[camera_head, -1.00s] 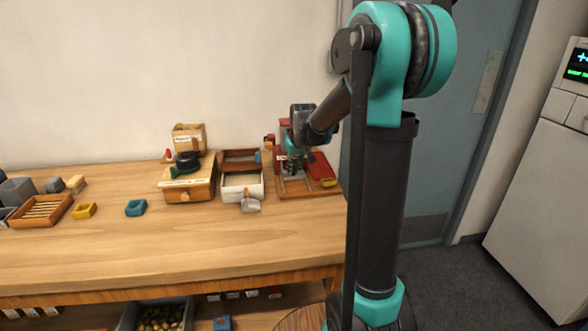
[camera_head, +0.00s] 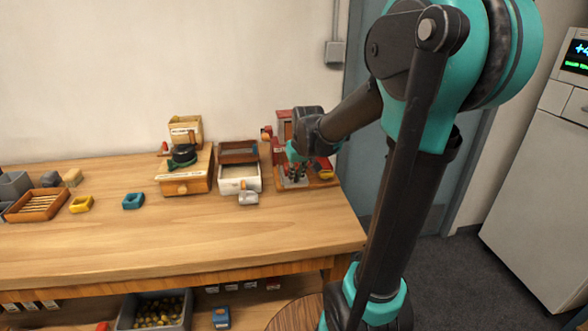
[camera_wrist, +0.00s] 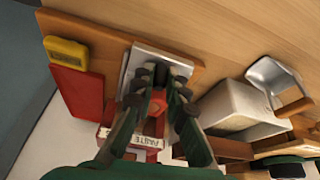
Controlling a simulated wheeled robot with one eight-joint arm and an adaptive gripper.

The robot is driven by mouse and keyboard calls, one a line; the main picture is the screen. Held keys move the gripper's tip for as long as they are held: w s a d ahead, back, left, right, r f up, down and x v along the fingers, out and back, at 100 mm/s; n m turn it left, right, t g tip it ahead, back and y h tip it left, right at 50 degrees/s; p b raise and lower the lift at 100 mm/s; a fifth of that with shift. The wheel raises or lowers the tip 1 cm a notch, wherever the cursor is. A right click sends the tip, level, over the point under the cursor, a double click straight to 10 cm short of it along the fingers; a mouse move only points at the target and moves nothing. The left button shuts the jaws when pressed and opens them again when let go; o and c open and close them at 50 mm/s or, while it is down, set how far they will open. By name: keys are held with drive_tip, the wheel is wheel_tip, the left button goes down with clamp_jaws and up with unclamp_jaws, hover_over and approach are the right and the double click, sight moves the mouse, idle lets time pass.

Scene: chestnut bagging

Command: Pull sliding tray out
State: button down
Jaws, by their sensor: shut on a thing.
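The sliding tray (camera_wrist: 140,60) shows in the wrist view as a silver-grey metal piece on a wooden base board (camera_wrist: 90,28), in front of a red device with a white label. My gripper (camera_wrist: 160,82) is shut at this tray, its dark green fingers close together over its middle. A small red part shows between the fingers, and they hide the exact point of contact. In the head view my gripper (camera_head: 294,178) is low over the red device's wooden base (camera_head: 320,181) at the right end of the bench, and the tray is mostly hidden there.
A white-fronted box (camera_head: 240,182) with a metal scoop (camera_head: 248,198) stands close left of the device. A wooden box with a knob (camera_head: 184,185) is farther left. A yellow item (camera_wrist: 67,52) and red panel (camera_wrist: 78,92) lie beside the tray.

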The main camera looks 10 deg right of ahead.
drive_tip(key=shift+s, duration=0.2)
drive_tip(key=c, duration=1.5)
unclamp_jaws()
drive_tip(key=shift+s, duration=0.1)
drive_tip(key=shift+c, duration=0.2)
drive_tip(key=shift+r, duration=0.1)
drive_tip(key=v, duration=1.1)
drive_tip(key=shift+s+r, duration=0.2)
drive_tip(key=shift+r, duration=0.15)
